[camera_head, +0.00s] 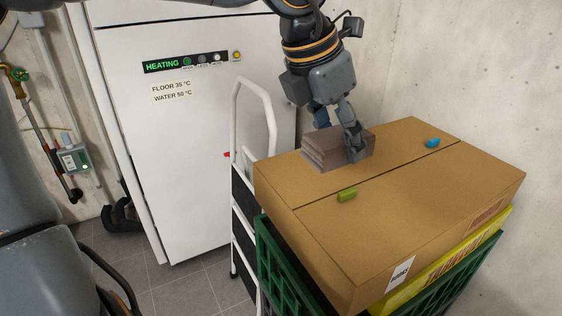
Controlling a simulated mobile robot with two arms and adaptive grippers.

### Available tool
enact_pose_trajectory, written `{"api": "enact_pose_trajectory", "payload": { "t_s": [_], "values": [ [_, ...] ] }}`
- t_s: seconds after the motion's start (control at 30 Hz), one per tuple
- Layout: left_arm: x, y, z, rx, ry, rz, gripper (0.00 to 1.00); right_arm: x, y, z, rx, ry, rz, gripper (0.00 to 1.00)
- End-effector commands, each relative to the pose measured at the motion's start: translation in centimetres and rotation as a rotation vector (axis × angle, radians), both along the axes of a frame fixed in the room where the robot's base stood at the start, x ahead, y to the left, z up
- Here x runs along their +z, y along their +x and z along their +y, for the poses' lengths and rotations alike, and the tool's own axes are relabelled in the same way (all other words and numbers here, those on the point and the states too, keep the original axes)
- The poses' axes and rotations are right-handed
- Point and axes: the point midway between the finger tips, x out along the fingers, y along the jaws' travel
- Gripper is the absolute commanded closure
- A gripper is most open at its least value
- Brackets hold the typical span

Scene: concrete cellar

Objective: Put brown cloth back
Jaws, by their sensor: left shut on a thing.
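The brown cloth (321,153) is a folded, layered stack at the back left part of the top of a cardboard box (420,205). My left gripper (341,140) reaches down from above and is shut on the cloth, with a finger over its front right side. The cloth is at the box top; I cannot tell whether it rests on it or is just above. My right gripper is not in view.
A green block (347,195) and a blue object (432,143) lie on the box. The box stands over a yellow item (440,266) and a green crate (285,262). A white step ladder (236,130) and heating cabinet (190,140) stand left.

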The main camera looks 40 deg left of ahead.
Motion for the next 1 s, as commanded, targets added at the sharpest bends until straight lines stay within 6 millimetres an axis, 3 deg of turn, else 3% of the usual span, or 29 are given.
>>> {"api": "enact_pose_trajectory", "payload": {
  "t_s": [0.13, 0.33, 0.6, 0.77, 1.0],
  "values": [
    [-0.7, 1.0, 1.4, 0.011, -0.008, 0.011, 0.70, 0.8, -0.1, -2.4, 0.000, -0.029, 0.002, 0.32],
    [-2.8, 3.7, 5.5, 0.012, -0.008, 0.011, 0.70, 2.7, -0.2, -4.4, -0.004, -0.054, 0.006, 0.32],
    [-7.3, 6.4, 9.4, 0.009, -0.006, 0.010, 0.70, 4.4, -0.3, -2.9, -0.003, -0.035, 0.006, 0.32],
    [-8.8, 7.2, 10.4, 0.008, -0.004, 0.006, 0.70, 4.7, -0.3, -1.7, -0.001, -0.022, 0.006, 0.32],
    [-11.4, 7.6, 11.2, 0.007, -0.003, 0.010, 0.70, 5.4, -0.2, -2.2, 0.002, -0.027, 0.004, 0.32]
  ]
}}
